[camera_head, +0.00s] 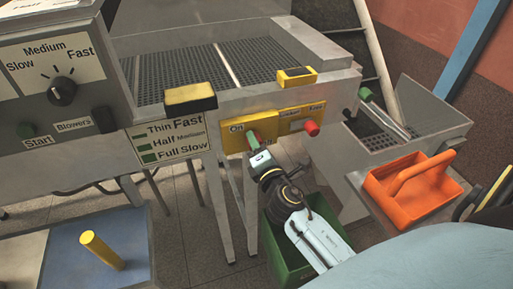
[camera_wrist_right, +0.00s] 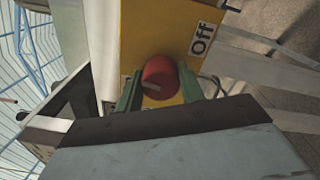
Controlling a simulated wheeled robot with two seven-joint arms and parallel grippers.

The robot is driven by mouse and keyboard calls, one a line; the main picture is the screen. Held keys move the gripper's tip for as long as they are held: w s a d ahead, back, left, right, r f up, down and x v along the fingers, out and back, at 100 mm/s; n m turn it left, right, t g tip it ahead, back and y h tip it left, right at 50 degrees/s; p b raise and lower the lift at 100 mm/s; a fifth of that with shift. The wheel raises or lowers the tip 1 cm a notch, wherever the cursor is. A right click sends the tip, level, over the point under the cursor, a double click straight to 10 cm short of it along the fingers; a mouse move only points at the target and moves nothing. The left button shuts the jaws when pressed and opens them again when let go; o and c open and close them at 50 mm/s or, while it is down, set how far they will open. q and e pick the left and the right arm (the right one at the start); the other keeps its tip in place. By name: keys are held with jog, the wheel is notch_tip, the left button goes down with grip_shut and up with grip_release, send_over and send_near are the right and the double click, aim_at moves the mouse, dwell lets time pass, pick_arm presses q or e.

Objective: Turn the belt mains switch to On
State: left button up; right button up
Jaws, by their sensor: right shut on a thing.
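The belt mains switch is a red round knob (camera_wrist_right: 158,72) on a yellow panel in the right wrist view. An "Off" label (camera_wrist_right: 200,40) is up and to the right of it there. A pale mark shows on the knob's lower face. The green fingers of my right gripper (camera_wrist_right: 158,92) stand on either side of the knob and are shut on it. In the head view, the right gripper (camera_head: 257,140) reaches the yellow panel (camera_head: 233,141) just below its "On" label (camera_head: 237,127). The gripper hides the knob there. My left gripper is out of view.
Another red knob (camera_head: 312,127) sits on the panel's right end. A green bin (camera_head: 287,262) stands below my right arm. A speed dial (camera_head: 62,91) is at far left, and a yellow peg (camera_head: 101,250) at lower left.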

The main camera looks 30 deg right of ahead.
jog(key=m, duration=0.3)
jog(key=shift+m+b, duration=0.3)
jog(key=shift+m, duration=1.7)
jog(key=o, duration=1)
